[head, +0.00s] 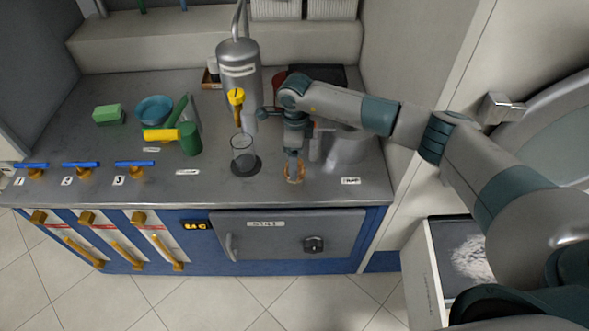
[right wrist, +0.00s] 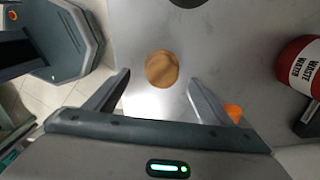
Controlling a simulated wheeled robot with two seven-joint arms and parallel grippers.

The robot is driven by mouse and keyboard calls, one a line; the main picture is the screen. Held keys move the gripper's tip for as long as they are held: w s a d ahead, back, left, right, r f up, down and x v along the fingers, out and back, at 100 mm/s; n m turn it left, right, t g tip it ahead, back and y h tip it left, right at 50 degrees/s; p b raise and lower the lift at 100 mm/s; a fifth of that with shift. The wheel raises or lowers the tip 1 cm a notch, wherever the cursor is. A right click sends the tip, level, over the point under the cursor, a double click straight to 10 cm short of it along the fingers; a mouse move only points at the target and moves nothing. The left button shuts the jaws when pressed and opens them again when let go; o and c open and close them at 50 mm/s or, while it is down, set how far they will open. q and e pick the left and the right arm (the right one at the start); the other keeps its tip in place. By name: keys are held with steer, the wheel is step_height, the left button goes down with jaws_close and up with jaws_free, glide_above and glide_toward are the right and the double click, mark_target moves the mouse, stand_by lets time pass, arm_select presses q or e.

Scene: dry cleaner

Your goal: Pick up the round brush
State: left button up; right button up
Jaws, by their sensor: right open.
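The round brush, seen from above as a round brown wooden top, is on the grey counter near its front edge. It shows in the right wrist view (right wrist: 161,69), and partly behind my gripper in the head view (head: 294,177). My right gripper (head: 293,163) comes down over it, pointing at the counter. In the right wrist view the open fingers (right wrist: 158,78) stand apart with the brush between and just beyond their tips. Nothing is held. I cannot tell whether the fingers have reached its height. My left gripper is not in view.
A glass beaker (head: 243,150) stands left of the brush. A metal cylinder (head: 239,65) stands behind. A red waste water container (right wrist: 302,65) is at the wrist view's right. Left on the counter are a green bottle (head: 190,139), blue bowl (head: 154,109) and green sponge (head: 107,114).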

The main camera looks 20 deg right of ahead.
steer(key=shift+f+p, duration=0.8)
steer(key=shift+p, duration=0.15)
step_height(320, 180, down, 2)
steer(key=shift+w+f+p, duration=0.1)
steer(key=shift+w+p, duration=0.05)
steer(key=shift+p, duration=0.4)
steer(key=shift+f, duration=0.7)
steer(key=shift+c, duration=0.6)
steer(key=c, duration=1.2)
steer(key=shift+w+r, duration=0.1)
steer(key=shift+r, duration=0.1)
